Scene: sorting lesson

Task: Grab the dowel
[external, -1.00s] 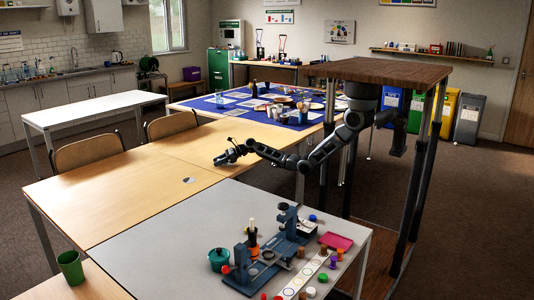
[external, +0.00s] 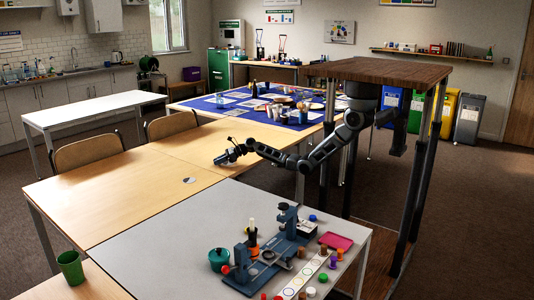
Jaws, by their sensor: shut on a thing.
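My gripper (external: 221,159) is at the end of my outstretched arm, low over the right part of the pale wooden table (external: 150,185). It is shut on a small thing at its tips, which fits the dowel. The thing is too small and too covered by the fingers to make out its shape or colour. I cannot tell whether it touches the tabletop or is held just above it.
A grey table (external: 150,250) in front holds a blue-grey fixture (external: 290,240), a teal pot (external: 219,259), a pink tray (external: 336,241) and several small coloured pieces. A green cup (external: 70,268) stands at the lower left.

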